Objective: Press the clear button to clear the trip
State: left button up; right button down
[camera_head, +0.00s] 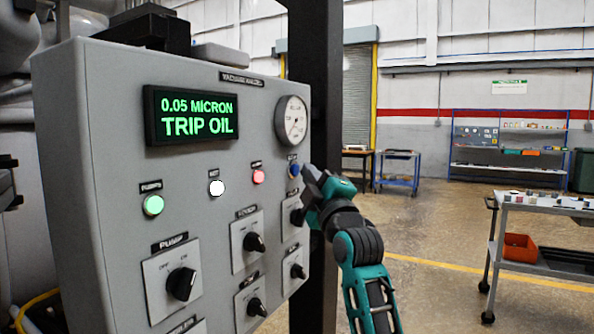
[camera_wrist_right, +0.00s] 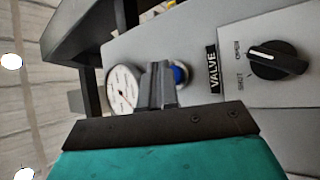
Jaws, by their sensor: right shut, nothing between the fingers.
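The grey control panel (camera_head: 110,200) fills the left of the head view. Its display (camera_head: 191,115) reads "0.05 MICRON TRIP OIL" in green. A blue button (camera_head: 294,169) sits at the right end of the row of lights, below the round gauge (camera_head: 291,121); its label is too small to read. My right gripper (camera_head: 308,174) is shut and empty, its tips just right of the blue button. In the wrist view the shut fingers (camera_wrist_right: 158,85) partly cover the blue button (camera_wrist_right: 180,75). I cannot tell whether they touch it. My left gripper is not in view.
Green (camera_head: 153,205), white (camera_head: 217,188) and red (camera_head: 258,176) lights share the row. Rotary knobs, including the pump knob (camera_head: 181,284) and the valve knob (camera_wrist_right: 278,60), sit below. A cart (camera_head: 540,205) stands at right; the floor between is clear.

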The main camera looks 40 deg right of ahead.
jog(key=shift+w+a, duration=0.15)
jog(key=shift+w, duration=0.2)
dwell(0.4)
jog(key=shift+s, duration=0.15)
jog(key=shift+s+d, duration=0.3)
jog(key=shift+s, duration=0.3)
jog(key=s, duration=0.1)
jog(key=s+d, duration=0.1)
jog(key=s, duration=0.1)
jog(key=s+d, duration=0.1)
jog(key=shift+s, duration=0.3)
dwell(1.0)
